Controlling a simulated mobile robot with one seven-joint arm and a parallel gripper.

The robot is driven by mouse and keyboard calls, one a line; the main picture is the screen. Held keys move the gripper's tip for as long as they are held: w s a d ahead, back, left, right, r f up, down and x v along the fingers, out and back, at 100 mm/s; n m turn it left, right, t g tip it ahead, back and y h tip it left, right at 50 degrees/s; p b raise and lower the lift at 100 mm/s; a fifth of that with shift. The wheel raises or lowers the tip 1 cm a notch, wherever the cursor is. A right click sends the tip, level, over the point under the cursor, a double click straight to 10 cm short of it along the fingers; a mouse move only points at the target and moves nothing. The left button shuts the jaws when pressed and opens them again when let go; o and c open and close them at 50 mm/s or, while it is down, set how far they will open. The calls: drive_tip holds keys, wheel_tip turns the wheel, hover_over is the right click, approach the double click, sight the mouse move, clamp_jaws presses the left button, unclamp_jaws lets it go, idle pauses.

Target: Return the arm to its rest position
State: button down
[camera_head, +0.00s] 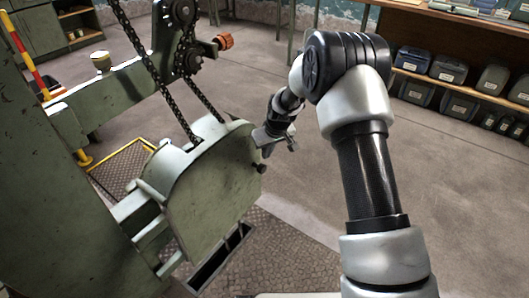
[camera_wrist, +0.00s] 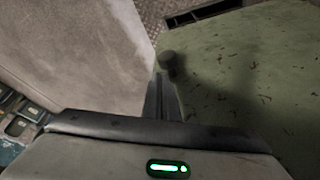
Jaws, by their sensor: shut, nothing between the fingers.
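My gripper (camera_head: 268,147) is shut and empty, at the end of my bent arm, close beside the right edge of a green curved machine cover (camera_head: 212,190). In the wrist view, the narrow shut fingers (camera_wrist: 161,97) point toward a dark round knob (camera_wrist: 168,63) on the cover's edge. The green cover face (camera_wrist: 245,80) fills the right of that view. The knob also shows in the head view (camera_head: 262,168), just below the gripper. I cannot tell whether the fingertips touch the cover or knob.
Chains (camera_head: 200,97) and a sprocket arm (camera_head: 181,40) rise above the cover. A large green machine body (camera_head: 45,200) stands at left. A wooden shelf (camera_head: 470,84) with several bins stands at back right. Concrete floor (camera_head: 470,200) right of my arm is clear.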

drive_tip(key=s+d+f+p+v, duration=0.1)
drive_tip(key=d+p+v, duration=0.15)
drive_tip(key=v, duration=2.05)
drive_tip(key=s+d+r+m+t+h, duration=0.1)
drive_tip(key=s+d+r+m, duration=0.15)
drive_tip(key=s+r, duration=0.75)
drive_tip(key=s+d+r+m+h, duration=0.1)
drive_tip(key=s+d, duration=0.2)
drive_tip(key=s, duration=0.7)
drive_tip(key=s+d+r+m, duration=0.2)
drive_tip(key=s, duration=0.9)
wheel_tip(320, 180, up, 23)
drive_tip(key=p, duration=2.3)
drive_tip(key=shift+w+t, duration=0.2)
drive_tip(key=shift+t, duration=0.2)
drive_tip(key=shift+d+r, duration=0.15)
